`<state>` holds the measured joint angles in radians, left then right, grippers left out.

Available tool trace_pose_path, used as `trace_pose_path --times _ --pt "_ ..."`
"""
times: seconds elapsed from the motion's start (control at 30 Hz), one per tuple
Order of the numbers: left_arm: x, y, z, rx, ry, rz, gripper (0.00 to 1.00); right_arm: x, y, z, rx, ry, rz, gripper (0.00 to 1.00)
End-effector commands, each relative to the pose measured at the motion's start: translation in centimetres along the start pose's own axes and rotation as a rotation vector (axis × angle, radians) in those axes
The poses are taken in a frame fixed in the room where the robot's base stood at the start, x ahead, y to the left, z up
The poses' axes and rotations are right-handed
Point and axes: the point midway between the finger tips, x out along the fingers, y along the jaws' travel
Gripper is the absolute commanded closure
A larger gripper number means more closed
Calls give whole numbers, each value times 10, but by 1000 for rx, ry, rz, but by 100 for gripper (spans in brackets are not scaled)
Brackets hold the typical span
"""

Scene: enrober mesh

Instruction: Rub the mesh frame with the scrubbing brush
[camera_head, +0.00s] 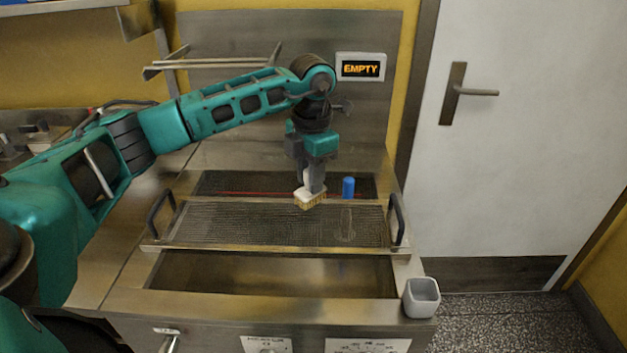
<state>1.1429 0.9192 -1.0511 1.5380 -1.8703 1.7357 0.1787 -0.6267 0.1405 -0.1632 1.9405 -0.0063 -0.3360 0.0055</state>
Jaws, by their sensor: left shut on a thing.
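The mesh frame (250,222) is a flat metal mesh with a black handle at each end. It lies across the open steel basin of the machine. My left gripper (312,187) comes down from above and is shut on the scrubbing brush (309,198), which has a pale body and tan bristles. The bristles point down over the right half of the mesh, near its back edge. I cannot tell whether they touch it. A lighter outlined patch (345,224) shows on the mesh right of the brush. My right gripper is not in view.
A blue cylinder (348,188) stands just behind the mesh, right of the brush. A grey square cup (421,297) sits at the front right corner. A sign reading EMPTY (361,68) is on the back panel. A white door (530,130) is at the right.

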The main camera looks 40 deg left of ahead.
Motion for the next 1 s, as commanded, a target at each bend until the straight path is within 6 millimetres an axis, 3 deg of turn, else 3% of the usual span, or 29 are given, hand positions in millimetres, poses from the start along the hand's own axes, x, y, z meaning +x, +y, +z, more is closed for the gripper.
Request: trace_pose_path --times 0.33,1.0 --pt "-28 10 -4 -4 -2 1 100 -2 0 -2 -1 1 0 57" --pt "-29 10 -5 -4 -1 0 100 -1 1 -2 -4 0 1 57"
